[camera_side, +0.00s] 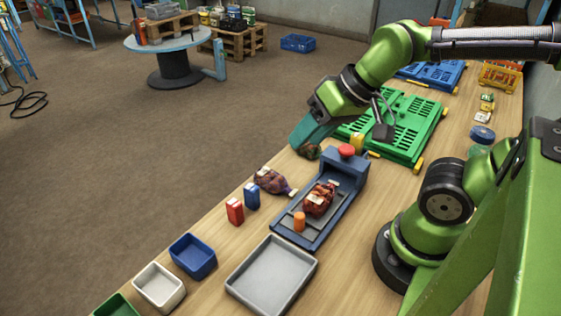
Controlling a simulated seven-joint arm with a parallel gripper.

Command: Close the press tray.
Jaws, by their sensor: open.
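The blue-grey press (346,168) stands on the wooden table with a red button (347,150) on its top. Its tray (285,236) extends out toward the lower left, in the open position. A dark red sack with a pale tag (319,198) lies on the tray. An upright orange cylinder (299,221) stands at the tray's outer part; whether it is fixed there I cannot tell. My gripper (303,141) is open, with its teal fingers pointing down beyond the press, apart from the tray. The gap between its fingers is hard to see.
A dark greenish sack (310,152) lies just below my gripper. A purple sack (271,181), red box (235,211) and blue box (252,196) sit left of the tray. A grey tray (238,286) and small bins (192,256) are in front. Green crates (415,125) lie behind.

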